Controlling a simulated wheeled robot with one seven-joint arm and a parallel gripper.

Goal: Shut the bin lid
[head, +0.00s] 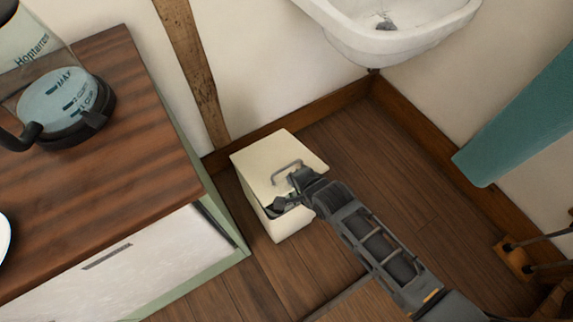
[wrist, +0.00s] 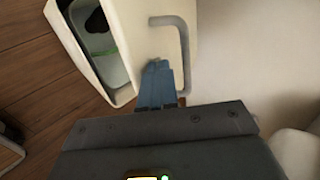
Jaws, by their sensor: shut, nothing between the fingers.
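The cream bin (head: 290,226) stands on the floor between the cabinet and the wall. Its cream lid (head: 262,159), with a grey bar handle (head: 287,166), is tilted up, with a dark gap at the near edge. The wrist view shows the lid (wrist: 135,45), the handle (wrist: 184,50) and the open inside of the bin (wrist: 95,40), holding something dark and a green strip. My gripper (head: 279,205) is at the lid's near side, below the handle. Its shut fingers (wrist: 157,66) lie against or just over the lid; contact is unclear.
A wood-topped cabinet (head: 110,140) stands close on the left, bearing a glass coffee pot (head: 62,97). A white basin (head: 395,28) hangs on the wall above and behind the bin. Teal cloth (head: 520,120) hangs at the right. The floor right of the bin is clear.

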